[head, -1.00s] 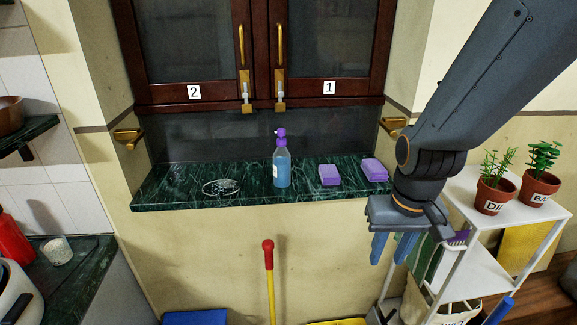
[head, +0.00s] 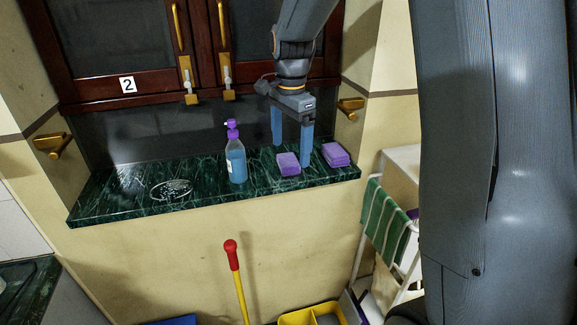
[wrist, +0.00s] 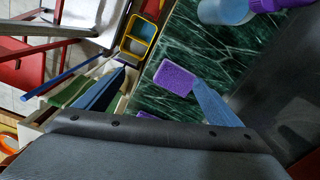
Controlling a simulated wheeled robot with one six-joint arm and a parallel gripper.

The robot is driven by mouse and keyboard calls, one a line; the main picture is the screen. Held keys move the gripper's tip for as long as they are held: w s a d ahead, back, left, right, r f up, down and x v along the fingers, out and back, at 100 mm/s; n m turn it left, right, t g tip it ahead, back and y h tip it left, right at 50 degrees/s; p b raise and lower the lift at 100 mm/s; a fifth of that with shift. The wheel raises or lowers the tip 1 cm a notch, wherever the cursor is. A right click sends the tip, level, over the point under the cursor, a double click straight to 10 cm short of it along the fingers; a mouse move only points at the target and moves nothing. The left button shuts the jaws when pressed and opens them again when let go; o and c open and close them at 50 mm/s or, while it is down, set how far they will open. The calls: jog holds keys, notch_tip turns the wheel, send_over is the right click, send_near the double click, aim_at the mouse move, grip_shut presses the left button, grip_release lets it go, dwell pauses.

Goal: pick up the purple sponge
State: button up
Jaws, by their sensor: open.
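Two purple sponges lie on the green marble ledge (head: 205,198). The left sponge (head: 287,167) is near my gripper; it also shows in the wrist view (wrist: 174,78). The right sponge (head: 336,155) lies apart near the ledge's right end; only a sliver of it (wrist: 146,115) shows in the wrist view. My gripper (head: 292,152) is open and empty, its blue fingers pointing down over the ledge. In the wrist view the left sponge shows between the fingers, nearer the right-hand finger. I cannot tell how high the fingertips are above the ledge.
A blue spray bottle with a purple top (head: 236,160) stands left of the left sponge. A clear round dish (head: 171,189) lies further left. Dark cabinet doors (head: 115,50) stand above. A rack with a green striped towel (head: 384,222) is at the lower right.

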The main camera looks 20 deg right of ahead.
aim_at(286, 160)
jog(key=w+m, duration=0.1)
jog(key=w+r+m, duration=0.1)
jog(key=w, duration=0.1)
jog(key=w+m, duration=0.1)
jog(key=m, duration=0.1)
jog(key=shift+w+r, duration=0.25)
jog(key=shift+w, duration=0.15)
jog(key=shift+s+f+p, duration=0.2)
jog(key=shift+f+p, duration=1.3)
jog(key=shift+f, duration=2.25)
jog(key=c, duration=1.1)
jog(key=shift+c, duration=0.2)
jog(key=shift+r, duration=0.15)
notch_tip(286, 160, up, 10)
jog(key=b, duration=0.3)
jog(key=o, duration=0.4)
jog(key=c, duration=0.3)
